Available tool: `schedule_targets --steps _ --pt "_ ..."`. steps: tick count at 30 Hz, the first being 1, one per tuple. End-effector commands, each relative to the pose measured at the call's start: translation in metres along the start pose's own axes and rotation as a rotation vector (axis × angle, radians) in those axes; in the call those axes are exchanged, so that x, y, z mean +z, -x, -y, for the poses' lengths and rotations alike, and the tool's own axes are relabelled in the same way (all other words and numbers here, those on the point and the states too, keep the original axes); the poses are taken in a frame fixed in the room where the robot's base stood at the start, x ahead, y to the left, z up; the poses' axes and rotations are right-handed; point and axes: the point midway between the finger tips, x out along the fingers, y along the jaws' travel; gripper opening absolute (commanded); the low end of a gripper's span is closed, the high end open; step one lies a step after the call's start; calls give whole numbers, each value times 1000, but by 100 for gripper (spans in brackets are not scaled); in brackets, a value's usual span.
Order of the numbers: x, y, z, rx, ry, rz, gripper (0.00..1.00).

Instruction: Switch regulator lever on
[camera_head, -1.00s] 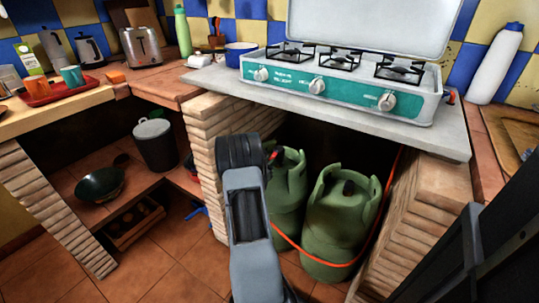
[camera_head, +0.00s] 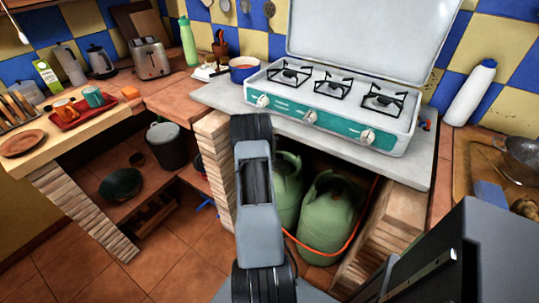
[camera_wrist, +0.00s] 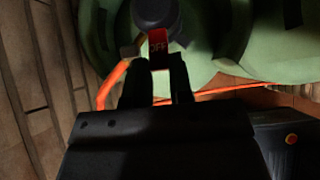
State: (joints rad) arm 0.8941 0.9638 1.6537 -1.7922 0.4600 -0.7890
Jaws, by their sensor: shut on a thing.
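The wrist view shows a dark round regulator (camera_wrist: 154,12) on top of a green gas bottle (camera_wrist: 215,62). Its red lever (camera_wrist: 158,40) bears the word OFF and points toward my gripper (camera_wrist: 160,72). The two dark fingers are shut on the lever's near end, one on each side. In the head view two green gas bottles, the right one (camera_head: 330,220) and the left one (camera_head: 287,190), stand under the stove counter. My arm hides part of the left bottle. The regulator and my fingertips are hidden in that view.
An orange hose (camera_head: 316,250) runs low across the bottles and also shows in the wrist view (camera_wrist: 112,82). A brick pillar (camera_head: 213,165) stands left of the bottles and another (camera_head: 385,225) right. The stove (camera_head: 335,115) sits on the slab above.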

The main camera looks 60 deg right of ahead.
Motion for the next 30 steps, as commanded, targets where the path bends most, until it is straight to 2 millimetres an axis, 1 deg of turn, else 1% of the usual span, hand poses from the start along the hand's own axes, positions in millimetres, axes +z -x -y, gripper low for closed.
schedule_targets --steps 1,8,18,30 --pt "10 8 0 -2 -1 -24 0" --pt "14 8 1 -2 -2 -116 0" --pt "14 5 0 -1 -1 -191 0" --pt "12 2 0 -1 0 -206 0"
